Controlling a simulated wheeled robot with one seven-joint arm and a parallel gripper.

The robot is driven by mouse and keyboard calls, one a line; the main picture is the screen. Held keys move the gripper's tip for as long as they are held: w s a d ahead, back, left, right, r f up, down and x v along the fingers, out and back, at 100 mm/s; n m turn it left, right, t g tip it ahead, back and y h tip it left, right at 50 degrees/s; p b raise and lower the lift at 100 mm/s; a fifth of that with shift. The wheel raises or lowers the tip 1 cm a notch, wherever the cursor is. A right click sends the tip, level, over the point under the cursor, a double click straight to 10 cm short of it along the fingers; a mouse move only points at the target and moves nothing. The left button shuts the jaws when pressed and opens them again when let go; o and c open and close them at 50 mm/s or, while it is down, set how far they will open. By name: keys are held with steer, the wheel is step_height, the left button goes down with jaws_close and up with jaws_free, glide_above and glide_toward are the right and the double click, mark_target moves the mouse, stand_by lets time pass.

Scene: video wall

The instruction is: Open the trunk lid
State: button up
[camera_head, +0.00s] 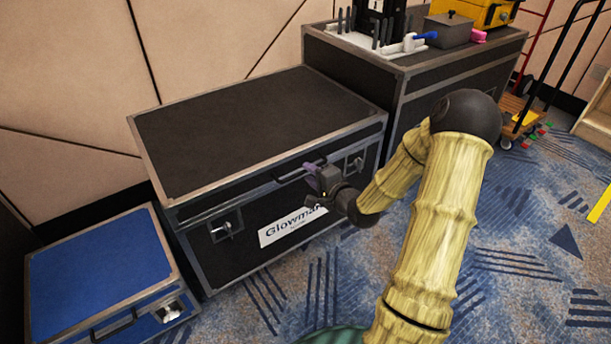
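The black trunk (213,250) has grey metal edges and stands against the wall. Its flat black lid (255,120) lies level and looks closed. A white "Glowmar..." label (290,228) is on its front, partly hidden by my gripper. Metal latches show at the front left (226,227) and front right (354,164). A dark handle (290,177) runs along the upper front edge. My gripper (312,168) is at this front edge, at the right end of the handle. Its purplish fingertips look close to the handle; I cannot tell whether they touch or grip it.
A blue case (95,262) stands on the floor at the left. A taller black case (450,80) at the right holds a grey box (447,30), a yellow case (475,10) and tools. Patterned carpet (520,260) in front is clear.

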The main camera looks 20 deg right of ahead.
steer(key=shift+b+x, duration=0.4)
steer(key=shift+x, duration=1.15)
jaws_close()
steer(key=shift+d+r, duration=0.1)
steer(key=shift+r, duration=0.05)
